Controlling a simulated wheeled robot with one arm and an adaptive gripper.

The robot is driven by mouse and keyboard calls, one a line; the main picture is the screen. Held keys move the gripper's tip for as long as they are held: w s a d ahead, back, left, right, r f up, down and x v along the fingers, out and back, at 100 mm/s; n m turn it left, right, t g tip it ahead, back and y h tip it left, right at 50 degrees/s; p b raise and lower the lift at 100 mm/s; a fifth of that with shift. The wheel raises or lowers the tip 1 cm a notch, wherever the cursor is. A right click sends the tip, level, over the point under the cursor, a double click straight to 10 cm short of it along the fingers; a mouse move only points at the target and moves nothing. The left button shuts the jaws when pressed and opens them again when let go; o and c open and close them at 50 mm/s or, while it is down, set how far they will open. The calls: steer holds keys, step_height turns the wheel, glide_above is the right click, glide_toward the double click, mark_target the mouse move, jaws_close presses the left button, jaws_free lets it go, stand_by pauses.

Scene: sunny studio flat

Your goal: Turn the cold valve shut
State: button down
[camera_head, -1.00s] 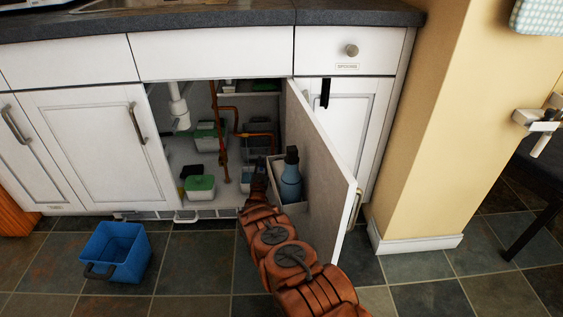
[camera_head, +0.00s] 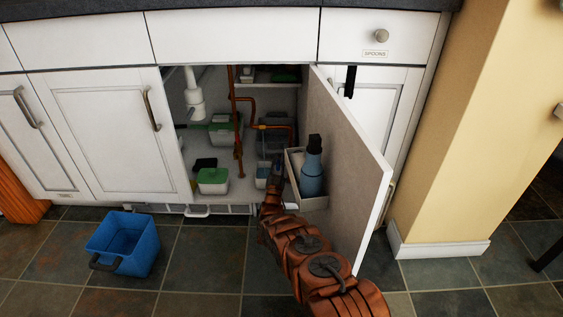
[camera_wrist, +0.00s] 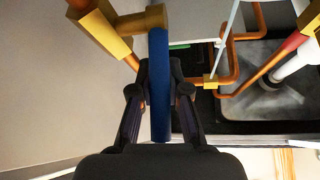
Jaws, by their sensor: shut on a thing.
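In the wrist view, a flat blue valve lever (camera_wrist: 159,110) runs up the middle of the picture to a brass valve body (camera_wrist: 128,20) on a copper pipe. My gripper (camera_wrist: 160,78) has one finger on each side of the lever and is shut on it. In the head view, my gripper (camera_head: 277,166) is inside the open sink cupboard, to the left of the door. The valve and the fingertips are too dark and covered there to make out.
The open cupboard door (camera_head: 352,150) stands close to the right of my arm, with a blue bottle (camera_head: 312,172) in its door bin. Copper pipes (camera_head: 235,115), a white drain pipe (camera_head: 194,100) and a green-lidded tub (camera_head: 212,178) are inside. A blue bucket (camera_head: 125,245) stands on the floor.

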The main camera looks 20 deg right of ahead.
steer(key=shift+d+f, duration=0.1)
steer(key=c, duration=1.5)
jaws_free()
steer(key=shift+v, duration=0.75)
steer(key=shift+s+a, duration=0.9)
steer(key=shift+s, duration=0.85)
steer(key=shift+s+a, duration=0.95)
steer(key=shift+s, duration=0.75)
steer(key=shift+s+a, duration=0.9)
steer(key=shift+s, duration=0.85)
